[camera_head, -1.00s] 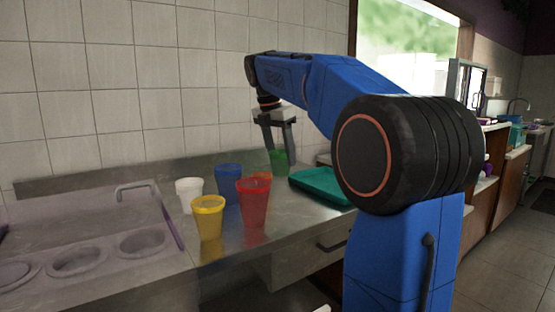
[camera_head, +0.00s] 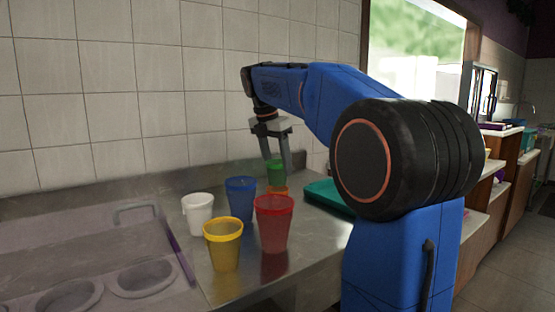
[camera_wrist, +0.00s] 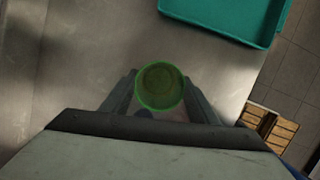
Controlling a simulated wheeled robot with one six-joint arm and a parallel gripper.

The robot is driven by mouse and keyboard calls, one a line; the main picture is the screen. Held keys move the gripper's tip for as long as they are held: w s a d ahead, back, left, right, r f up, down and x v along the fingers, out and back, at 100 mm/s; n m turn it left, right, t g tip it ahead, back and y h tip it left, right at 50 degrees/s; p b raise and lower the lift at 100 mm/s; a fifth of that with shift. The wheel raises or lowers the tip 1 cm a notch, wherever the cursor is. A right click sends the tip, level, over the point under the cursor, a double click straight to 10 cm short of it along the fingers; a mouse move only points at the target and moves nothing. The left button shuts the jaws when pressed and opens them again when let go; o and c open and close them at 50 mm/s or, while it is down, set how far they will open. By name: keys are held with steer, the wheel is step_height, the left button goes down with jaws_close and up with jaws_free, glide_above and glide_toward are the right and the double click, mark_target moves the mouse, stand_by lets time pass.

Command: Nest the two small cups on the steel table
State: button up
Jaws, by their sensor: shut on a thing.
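My gripper (camera_head: 276,163) is shut on a small green cup (camera_head: 274,174), which is upright between the fingers. The wrist view shows this green cup (camera_wrist: 160,87) from above, with a brownish tint inside its round rim. A small orange cup (camera_head: 279,190) shows just below the green cup in the head view, partly hidden behind the red cup. I cannot tell whether the green cup is above it, in it or behind it. The orange cup is not clearly seen in the wrist view.
A red cup (camera_head: 273,225), yellow cup (camera_head: 223,245), blue cup (camera_head: 240,200) and white cup (camera_head: 198,215) stand upright on the steel table (camera_head: 245,284). A teal tray (camera_head: 328,198) lies to the right. The counter with round wells (camera_head: 140,277) is at left.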

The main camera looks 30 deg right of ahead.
mark_target(278, 178)
steer(key=shift+f, duration=2.3)
steer(key=o, duration=1.1)
step_height(278, 178, up, 9)
stand_by(0.5)
